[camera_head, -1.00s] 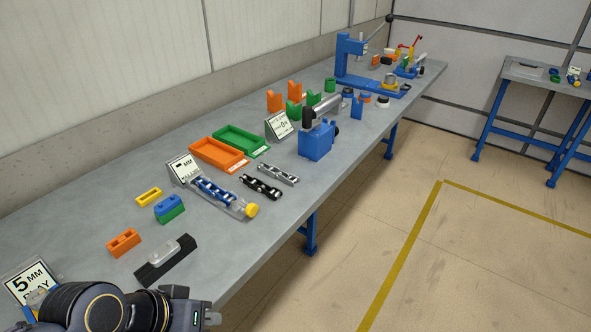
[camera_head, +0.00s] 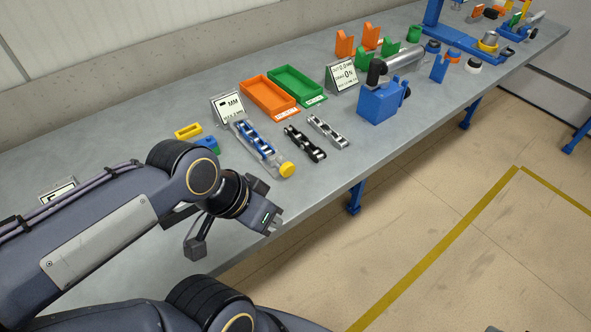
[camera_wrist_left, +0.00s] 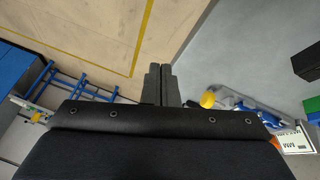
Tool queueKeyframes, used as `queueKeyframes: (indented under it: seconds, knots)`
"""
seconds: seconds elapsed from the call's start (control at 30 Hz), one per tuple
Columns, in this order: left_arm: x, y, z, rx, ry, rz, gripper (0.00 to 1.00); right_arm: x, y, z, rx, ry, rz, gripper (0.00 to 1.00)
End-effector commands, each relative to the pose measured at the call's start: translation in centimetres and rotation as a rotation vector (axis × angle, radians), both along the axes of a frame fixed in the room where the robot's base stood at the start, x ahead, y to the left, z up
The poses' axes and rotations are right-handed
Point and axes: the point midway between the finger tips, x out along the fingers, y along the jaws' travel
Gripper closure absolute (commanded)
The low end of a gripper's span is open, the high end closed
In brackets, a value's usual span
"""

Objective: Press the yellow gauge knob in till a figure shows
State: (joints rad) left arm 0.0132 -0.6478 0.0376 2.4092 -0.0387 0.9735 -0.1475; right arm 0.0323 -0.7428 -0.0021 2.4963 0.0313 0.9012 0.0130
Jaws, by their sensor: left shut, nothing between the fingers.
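The yellow gauge knob (camera_head: 287,170) sits at the near end of a clear gauge bed (camera_head: 268,160) that holds a blue chain (camera_head: 255,138). A small sign reading MM (camera_head: 229,107) stands behind it; its figure is too small to read surely. My left gripper (camera_head: 272,226) is in front of the knob, apart from it, over the table's front edge. In the left wrist view its fingers (camera_wrist_left: 159,86) are closed together with nothing between them, and the knob (camera_wrist_left: 208,99) shows to their right. My right gripper is not in view.
A black chain (camera_head: 305,144) and a grey chain (camera_head: 328,131) lie right of the gauge. Orange (camera_head: 268,97) and green (camera_head: 299,87) trays are behind. A blue press body (camera_head: 379,103) stands further right. The floor in front is clear.

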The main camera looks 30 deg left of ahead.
Motion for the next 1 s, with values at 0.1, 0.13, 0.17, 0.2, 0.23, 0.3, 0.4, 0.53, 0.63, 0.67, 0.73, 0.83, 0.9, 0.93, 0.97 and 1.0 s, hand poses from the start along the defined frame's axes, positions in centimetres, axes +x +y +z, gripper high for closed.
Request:
queueKeyframes:
  seconds: [0.1,0.13,0.17,0.2,0.23,0.3,0.4,0.53,0.63,0.67,0.73,0.83,0.9,0.93,0.97,1.0]
  knots:
    - [2.7,0.5,0.4,0.255,0.029,-0.415,1.0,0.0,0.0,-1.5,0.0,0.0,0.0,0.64]
    - [3.5,0.6,0.7,0.324,0.038,-0.536,1.0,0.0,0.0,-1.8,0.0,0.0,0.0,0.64]
    - [4.4,0.6,0.9,0.391,0.048,-0.661,1.0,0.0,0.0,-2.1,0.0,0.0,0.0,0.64]
    - [5.6,0.6,1.3,0.47,0.061,-0.824,1.0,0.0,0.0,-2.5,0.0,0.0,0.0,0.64]
    - [6.5,0.5,1.5,0.526,0.072,-0.942,1.0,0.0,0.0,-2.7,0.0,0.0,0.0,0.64]
    - [8.6,0.1,2.1,0.634,0.097,-1.197,1.0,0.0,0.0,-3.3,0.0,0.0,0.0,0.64]
    - [11.2,-0.6,2.7,0.739,0.13,-1.489,1.0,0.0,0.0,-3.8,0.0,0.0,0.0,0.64]
    - [13.2,-1.4,3.2,0.806,0.16,-1.716,1.0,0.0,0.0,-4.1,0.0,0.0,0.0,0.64]
    - [13.7,-1.6,3.4,0.824,0.169,-1.784,1.0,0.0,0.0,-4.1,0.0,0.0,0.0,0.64]
    - [13.7,-1.6,3.5,0.826,0.17,-1.791,1.0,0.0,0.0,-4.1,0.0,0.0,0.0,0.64]
    - [13.8,-1.6,3.5,0.827,0.171,-1.793,1.0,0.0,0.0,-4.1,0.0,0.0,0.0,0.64]
    - [13.7,-1.6,3.5,0.826,0.17,-1.791,1.0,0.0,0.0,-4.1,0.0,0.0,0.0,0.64]
    - [13.7,-1.6,3.5,0.826,0.169,-1.79,1.0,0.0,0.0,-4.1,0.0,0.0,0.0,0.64]
    - [13.7,-1.6,3.5,0.826,0.17,-1.789,1.0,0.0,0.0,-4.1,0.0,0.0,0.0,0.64]
    - [13.7,-1.5,3.4,0.825,0.17,-1.79,1.0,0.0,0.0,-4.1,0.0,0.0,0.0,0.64]
    - [13.7,-1.5,3.3,0.825,0.171,-1.79,1.0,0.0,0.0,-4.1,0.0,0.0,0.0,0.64]
